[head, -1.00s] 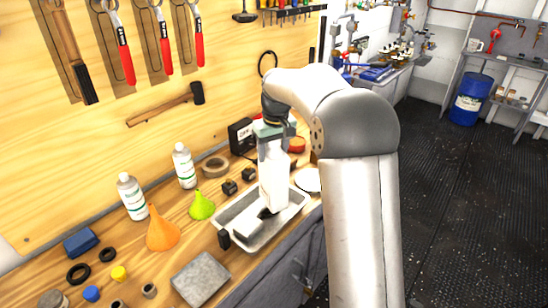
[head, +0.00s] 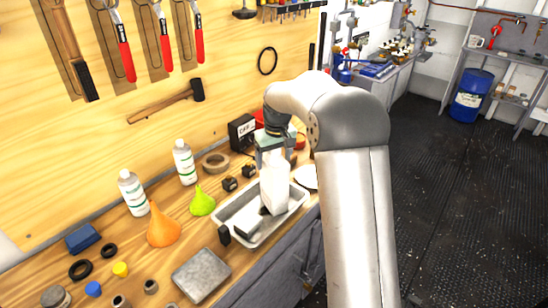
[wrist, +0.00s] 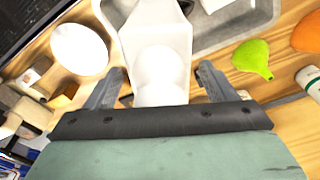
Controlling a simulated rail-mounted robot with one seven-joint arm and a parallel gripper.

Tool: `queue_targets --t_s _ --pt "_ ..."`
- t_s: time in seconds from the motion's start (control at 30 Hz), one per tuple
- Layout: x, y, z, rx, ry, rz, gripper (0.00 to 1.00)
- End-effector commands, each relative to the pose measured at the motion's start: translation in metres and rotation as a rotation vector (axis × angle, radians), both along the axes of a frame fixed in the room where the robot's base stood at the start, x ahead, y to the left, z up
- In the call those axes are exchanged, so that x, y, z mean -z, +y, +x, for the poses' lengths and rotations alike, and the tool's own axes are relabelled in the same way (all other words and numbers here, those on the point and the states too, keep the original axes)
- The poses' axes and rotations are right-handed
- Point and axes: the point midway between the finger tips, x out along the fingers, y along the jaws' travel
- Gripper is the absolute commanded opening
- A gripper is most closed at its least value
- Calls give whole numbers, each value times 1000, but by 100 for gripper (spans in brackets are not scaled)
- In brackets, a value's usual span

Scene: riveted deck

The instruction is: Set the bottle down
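The white bottle (head: 275,188) stands roughly upright in the right part of a shallow metal tray (head: 232,207) on the wooden bench. It also shows in the wrist view (wrist: 156,50), between my fingers. My gripper (head: 275,160) is at the top of the bottle, pointing down. In the wrist view my gripper (wrist: 160,70) has its fingers apart on either side of the bottle, with a gap showing at the right finger. The bottle's base is partly hidden in the wrist view.
A pale block with a dark end (head: 247,222) lies in the tray beside the bottle. A green funnel (head: 202,203), an orange funnel (head: 162,230) and two white bottles stand left. A white round dish (head: 306,177) is right of the tray. A tape roll (head: 216,162) is behind.

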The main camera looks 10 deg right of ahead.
Motion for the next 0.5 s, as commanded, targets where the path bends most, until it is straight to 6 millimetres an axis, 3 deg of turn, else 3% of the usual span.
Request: queue_targets --t_s 0.3,0.5 --pt "-9 0 0 0 -3 0 78" --pt "-46 -1 -4 0 -6 0 78"
